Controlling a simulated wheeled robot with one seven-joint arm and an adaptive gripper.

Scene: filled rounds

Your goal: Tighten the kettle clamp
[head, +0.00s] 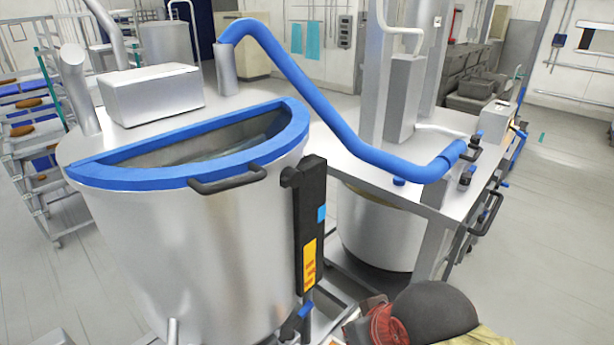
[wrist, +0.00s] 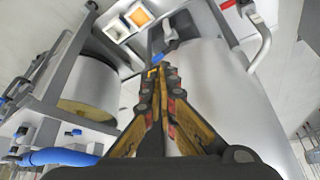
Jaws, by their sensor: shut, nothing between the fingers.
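The large steel kettle (head: 210,250) stands at left in the head view, with a blue-rimmed half-round opening (head: 120,160) and a dark handle (head: 228,180). A black upright unit (head: 311,220) with an orange label is on its right side. A small blue lever (head: 305,310) shows below that unit; I cannot tell whether it is the clamp. My gripper (wrist: 158,76) is shut and empty in the wrist view, its yellow and black fingers together. A small blue part (wrist: 158,58) shows just beyond the fingertips; contact cannot be told. A big pale steel surface (wrist: 205,90) lies right of the fingers.
A thick blue hose (head: 335,110) arches from the kettle top to a steel table (head: 350,160). A steel drum (head: 378,230) stands under the table; a drum also shows in the wrist view (wrist: 90,85). A rack with trays (head: 30,130) is at left. Open floor lies at right.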

